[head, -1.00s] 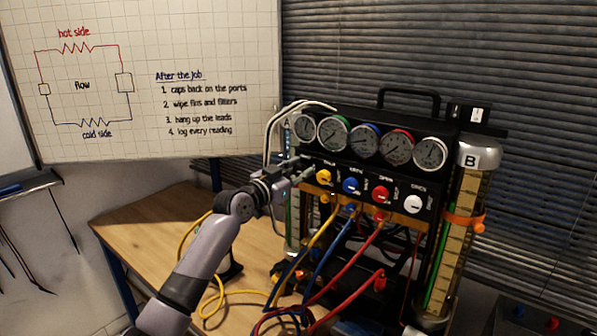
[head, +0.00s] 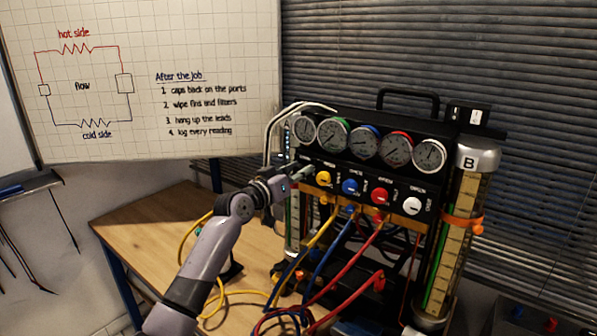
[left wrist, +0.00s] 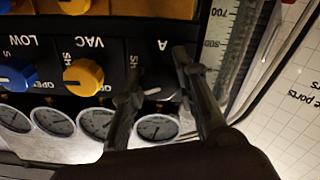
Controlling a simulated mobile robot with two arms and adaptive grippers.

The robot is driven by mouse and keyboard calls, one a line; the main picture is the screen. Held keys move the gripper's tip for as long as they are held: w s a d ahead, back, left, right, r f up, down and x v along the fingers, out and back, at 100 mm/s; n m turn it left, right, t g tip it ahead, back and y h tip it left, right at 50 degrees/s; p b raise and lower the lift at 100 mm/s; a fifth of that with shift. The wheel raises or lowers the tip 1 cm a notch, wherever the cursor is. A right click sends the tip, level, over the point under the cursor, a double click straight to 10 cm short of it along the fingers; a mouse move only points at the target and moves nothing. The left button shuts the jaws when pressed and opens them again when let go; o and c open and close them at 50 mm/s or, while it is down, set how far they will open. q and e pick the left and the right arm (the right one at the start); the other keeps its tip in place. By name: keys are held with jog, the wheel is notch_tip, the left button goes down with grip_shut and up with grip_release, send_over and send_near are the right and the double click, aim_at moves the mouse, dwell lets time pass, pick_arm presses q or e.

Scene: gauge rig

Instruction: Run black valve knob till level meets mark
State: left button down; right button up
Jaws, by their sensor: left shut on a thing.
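My left gripper (head: 303,172) reaches the left end of the black gauge panel (head: 345,180). In the left wrist view, which shows the panel upside down, the left gripper (left wrist: 158,75) has its two fingers on either side of the black knob (left wrist: 159,90), shut on it, beside the letter A. The fingers partly hide the knob. A scale tube (left wrist: 218,42) with printed numbers stands beside it. In the head view this left tube (head: 292,215) is partly hidden; I cannot make out its level or mark. My right gripper is not in view.
The yellow (head: 323,178), blue (head: 351,186), red (head: 380,195) and white knobs (head: 412,205) sit in a row under several gauges. Tube B (head: 455,250), with an orange clamp (head: 463,223), stands at the right. Coloured hoses (head: 330,295) hang in front. The wooden table (head: 150,235) is clear at left.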

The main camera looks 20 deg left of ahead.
pick_arm(q)
jog(key=c, duration=1.2)
grip_release()
jog(key=shift+c, duration=0.2)
jog(key=v, duration=1.2)
